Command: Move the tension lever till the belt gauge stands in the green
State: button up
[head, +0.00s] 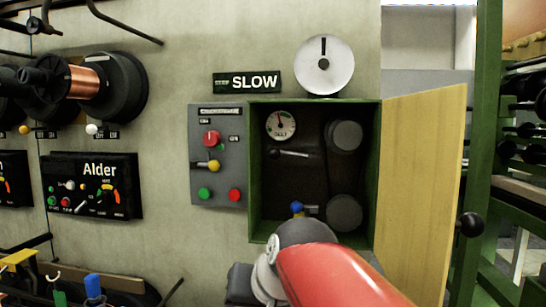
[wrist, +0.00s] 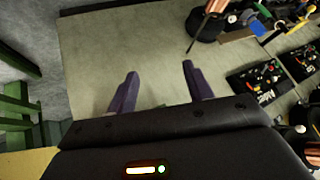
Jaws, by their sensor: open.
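The belt gauge (head: 280,124) is a small round white dial at the upper left inside the open green cabinet (head: 314,102). Its needle points roughly upward with red near it; I cannot make out a green band. Below it a thin lever with a pale bar (head: 291,154) lies nearly level. A blue-knobbed lever (head: 297,208) sits low in the cabinet, just above my wrist; I cannot tell which is the tension lever. In the wrist view my gripper (wrist: 160,70) is open and empty, its two dark purple fingers apart over bare wall. In the head view its fingers are hidden.
The yellow cabinet door (head: 425,180) stands open to the right. Left of the cabinet is a grey panel (head: 218,180) with a red knob, a yellow-knobbed lever and two buttons. Two grey rollers (head: 345,136) are inside at right. A green rack (head: 487,150) stands far right.

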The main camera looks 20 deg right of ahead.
jog(key=w+d+r+m+t+b, duration=0.1)
jog(key=w+d+r+m+t, duration=0.1)
jog(key=w+d+r, duration=0.3)
jog(key=w+d+r+m+t+b, duration=0.1)
jog(key=w+d+r+m+t, duration=0.15)
jog(key=w+r, duration=0.5)
jog(key=m+t+b, duration=0.2)
jog(key=t, duration=0.1)
send_near(277, 153)
jog(key=shift+g, duration=0.25)
jog(key=x, duration=0.4)
jog(key=shift+w, duration=0.15)
jog(key=shift+w+r, duration=0.1)
jog(key=shift+w, duration=0.25)
jog(key=p+x, duration=0.1)
jog(key=x, duration=0.6)
jog(key=shift+c, duration=0.3)
